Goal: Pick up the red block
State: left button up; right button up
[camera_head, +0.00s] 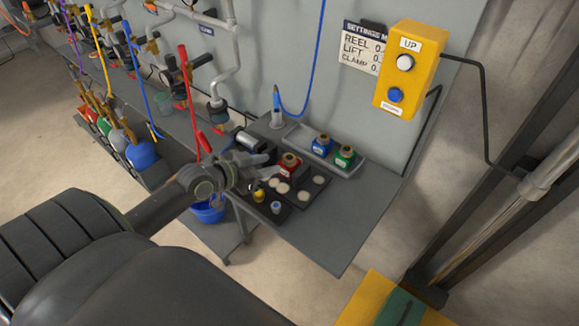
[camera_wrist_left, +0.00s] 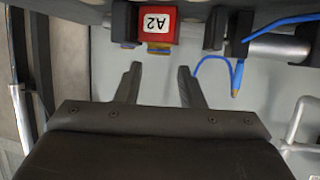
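The red block (camera_head: 288,171) has a brass top and sits on the dark tray on the grey bench. In the left wrist view the red block (camera_wrist_left: 158,22) shows a white A2 label at the top edge. My left gripper (camera_head: 267,165) is just left of the block in the head view. In the left wrist view my left gripper (camera_wrist_left: 160,70) has its two fingers apart with nothing between them, and the block lies beyond the tips, roughly in line with the gap. My right gripper is in neither view.
A blue block (camera_head: 322,145) and a green block (camera_head: 345,157) stand on a grey tray behind. Pale discs (camera_head: 303,196) and small yellow and blue-topped items lie near the red block. A blue-handled pen-like tool (camera_head: 277,108) stands behind. The bench's front right (camera_head: 335,240) is clear.

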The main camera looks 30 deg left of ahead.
aim_at(289, 158)
pick_arm(q)
jog(key=x, duration=0.3)
jog(key=p+x, duration=0.1)
jog(key=x, duration=0.1)
jog(key=shift+w+d+r, duration=0.15)
jog(key=shift+r, duration=0.1)
jog(key=shift+w+d+f, duration=0.15)
jog(key=shift+w+f, duration=0.1)
jog(key=shift+w, duration=0.15)
jog(key=shift+c, duration=0.6)
grip_shut()
